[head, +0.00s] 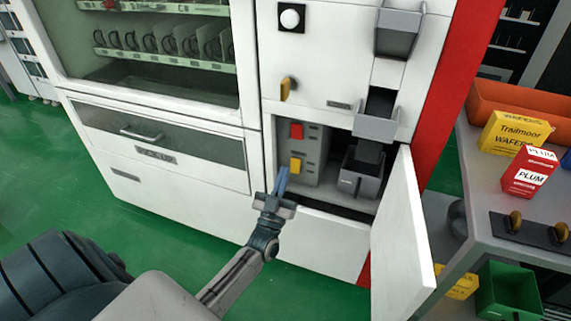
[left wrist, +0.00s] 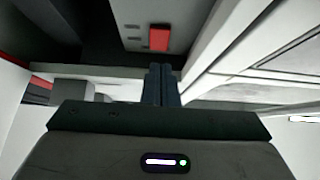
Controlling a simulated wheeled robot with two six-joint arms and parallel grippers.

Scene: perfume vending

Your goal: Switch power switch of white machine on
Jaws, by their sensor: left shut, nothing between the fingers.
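The white machine (head: 180,205) has its lower right compartment open. Inside, a grey box (head: 313,158) carries a red switch (head: 296,131) above a yellow switch (head: 295,165); no label tells me which is the power switch. My left gripper (head: 281,177) is shut and empty, its fingertips just below and left of the yellow switch in the head view. I cannot tell whether they touch it. In the left wrist view the closed fingers (left wrist: 160,72) point toward the box, with the red switch (left wrist: 159,39) beyond them. The yellow switch does not show there. My right gripper is not in view.
The compartment's white door (head: 402,245) stands open to the right. A dark coin box (head: 361,175) is inside, right of the grey box. A yellow knob (head: 288,88) sits above the opening. A grey table (head: 465,190) with boxes stands at the right. Green floor is clear in front.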

